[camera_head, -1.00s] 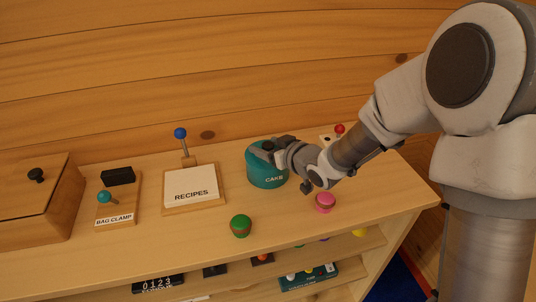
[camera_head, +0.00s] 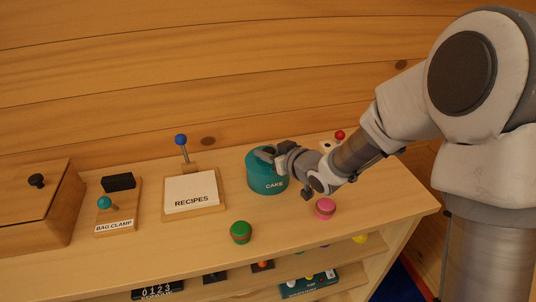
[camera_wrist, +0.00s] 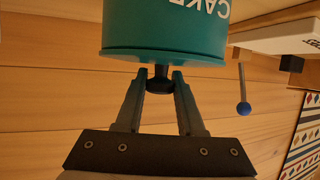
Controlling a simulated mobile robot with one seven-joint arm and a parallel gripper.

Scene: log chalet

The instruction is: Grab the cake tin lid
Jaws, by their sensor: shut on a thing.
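The teal cake tin (camera_head: 267,182) stands upright on the shelf top, with "CAKE" on its side. Its teal lid (camera_wrist: 125,54) is on the tin, and a black knob (camera_wrist: 160,80) sticks out of its middle. My gripper (camera_head: 266,153) reaches in from the right over the tin's top. In the wrist view my gripper (camera_wrist: 160,76) has one finger on each side of the knob, shut on it. The lid looks level with the tin, and I see no gap between them. My fingers partly hide the lid's top in the head view.
A pink knob-like item (camera_head: 325,208) and a green one (camera_head: 241,232) stand in front of the tin. The recipes holder (camera_head: 208,210) with a blue-topped post is to the left, then the bag clamp stand (camera_head: 115,226) and a wooden box (camera_head: 40,225). The log wall is close behind.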

